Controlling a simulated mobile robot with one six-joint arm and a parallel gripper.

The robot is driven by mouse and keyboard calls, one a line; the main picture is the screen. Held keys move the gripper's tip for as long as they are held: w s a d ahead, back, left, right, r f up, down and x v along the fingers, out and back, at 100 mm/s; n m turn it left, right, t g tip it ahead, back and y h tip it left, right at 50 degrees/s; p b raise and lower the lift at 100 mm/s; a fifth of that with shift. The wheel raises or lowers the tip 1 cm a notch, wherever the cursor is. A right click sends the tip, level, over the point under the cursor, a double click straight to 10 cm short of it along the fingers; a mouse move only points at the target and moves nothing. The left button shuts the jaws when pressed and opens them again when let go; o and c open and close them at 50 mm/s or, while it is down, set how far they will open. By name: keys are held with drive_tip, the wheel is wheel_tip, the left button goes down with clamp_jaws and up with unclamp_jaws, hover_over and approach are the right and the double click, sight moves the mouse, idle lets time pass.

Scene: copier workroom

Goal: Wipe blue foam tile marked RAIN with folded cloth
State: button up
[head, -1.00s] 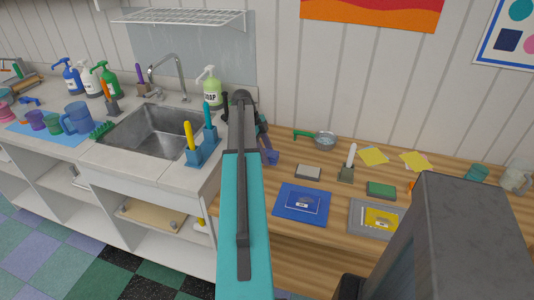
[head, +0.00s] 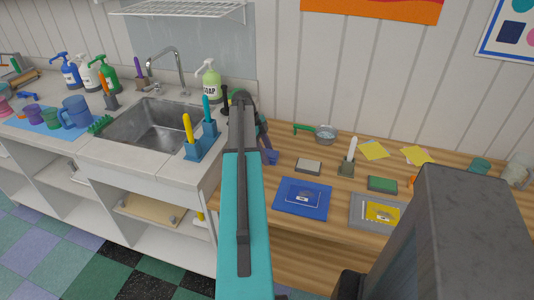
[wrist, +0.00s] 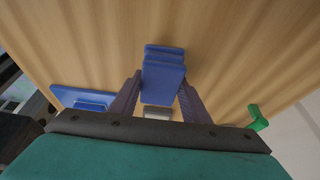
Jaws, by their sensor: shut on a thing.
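The blue foam tile (head: 290,207) lies flat on the wooden table in the head view, with a small pale inset; its lettering is too small to read. Part of it shows at the left of the wrist view (wrist: 66,94). My gripper (wrist: 162,84) is shut on the folded blue cloth (wrist: 164,56), which sits between the two fingers. In the head view the cloth (head: 271,157) shows as a small blue piece just right of my arm, behind and left of the tile and apart from it. My arm hides most of the gripper there.
A grey tile with a yellow inset (head: 360,213) lies right of the blue one. Behind stand a pale block (head: 308,167), a white-handled tool in a holder (head: 350,158), a green sponge (head: 382,184) and a green-handled strainer (head: 325,135). A sink (head: 155,125) is at left.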

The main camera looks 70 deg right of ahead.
sight(267, 153)
drive_tip(key=shift+f, duration=0.5)
drive_tip(key=o, duration=1)
drive_tip(key=shift+o, duration=0.5)
drive_tip(key=shift+o, duration=0.8)
drive_tip(key=shift+r, duration=0.5)
drive_tip(key=c, duration=1.4)
drive_tip(key=shift+o, duration=0.2)
drive_tip(key=shift+r+p, duration=1.5)
drive_tip(key=shift+r, duration=1.5)
